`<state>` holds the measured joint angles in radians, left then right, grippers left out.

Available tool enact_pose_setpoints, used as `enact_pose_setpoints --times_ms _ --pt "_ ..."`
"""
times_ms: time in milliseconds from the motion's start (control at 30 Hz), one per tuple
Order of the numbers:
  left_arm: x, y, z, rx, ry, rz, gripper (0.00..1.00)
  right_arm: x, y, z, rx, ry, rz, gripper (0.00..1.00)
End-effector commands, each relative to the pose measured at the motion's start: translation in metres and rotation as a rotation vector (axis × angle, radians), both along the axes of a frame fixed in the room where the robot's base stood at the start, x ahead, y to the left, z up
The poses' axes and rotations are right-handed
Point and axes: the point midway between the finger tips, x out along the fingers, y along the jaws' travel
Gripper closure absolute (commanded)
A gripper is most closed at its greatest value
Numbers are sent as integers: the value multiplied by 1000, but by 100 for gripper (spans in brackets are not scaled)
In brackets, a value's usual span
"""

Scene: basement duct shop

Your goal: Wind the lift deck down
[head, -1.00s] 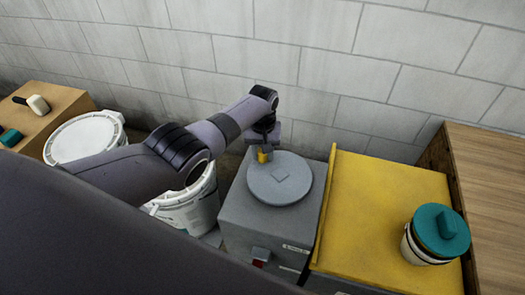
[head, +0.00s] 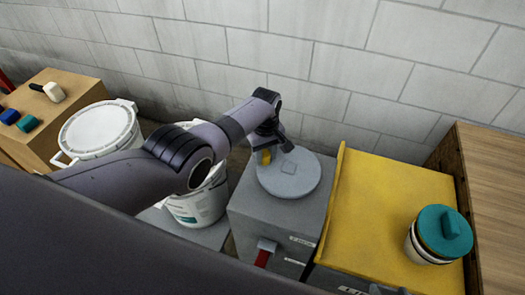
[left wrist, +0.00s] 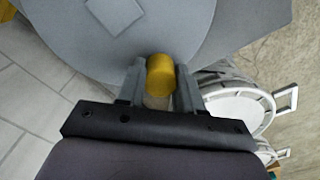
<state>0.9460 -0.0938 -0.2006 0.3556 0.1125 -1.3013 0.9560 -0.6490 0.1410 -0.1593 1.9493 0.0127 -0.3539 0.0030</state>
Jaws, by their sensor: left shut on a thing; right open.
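A round grey crank wheel (head: 300,181) with a small raised square at its middle lies flat on top of a grey box (head: 250,222). My left gripper (head: 268,153) is shut on the wheel's yellow knob (head: 266,158), at the wheel's back-left rim. In the left wrist view the yellow knob (left wrist: 160,76) sits between the two fingers (left wrist: 159,88). The yellow lift deck (head: 375,210) is right of the box, with a teal-lidded container (head: 427,245) upright on it.
White lidded buckets (head: 98,128) stand left of the box, partly behind my left arm. A wooden bench (head: 45,100) at far left holds small coloured items. A red lever (head: 263,255) is on the box front. A wood-topped bench (head: 500,200) borders the deck's right.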

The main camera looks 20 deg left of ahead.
Motion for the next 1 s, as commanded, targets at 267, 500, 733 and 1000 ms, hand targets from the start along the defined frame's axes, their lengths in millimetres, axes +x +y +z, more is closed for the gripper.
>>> enact_pose_setpoints --times_ms 267,500,733,1000 --pt "-1 1 0 3 3 10 100 0 0 0 0 0 0 43" --pt "-1 1 0 2 4 10 39 0 0 0 1 0 -1 43" --pt "-1 0 0 1 1 8 39 0 0 0 1 0 -1 43" --pt "0 0 21 0 0 7 39 0 0 17 1 1 -1 43"
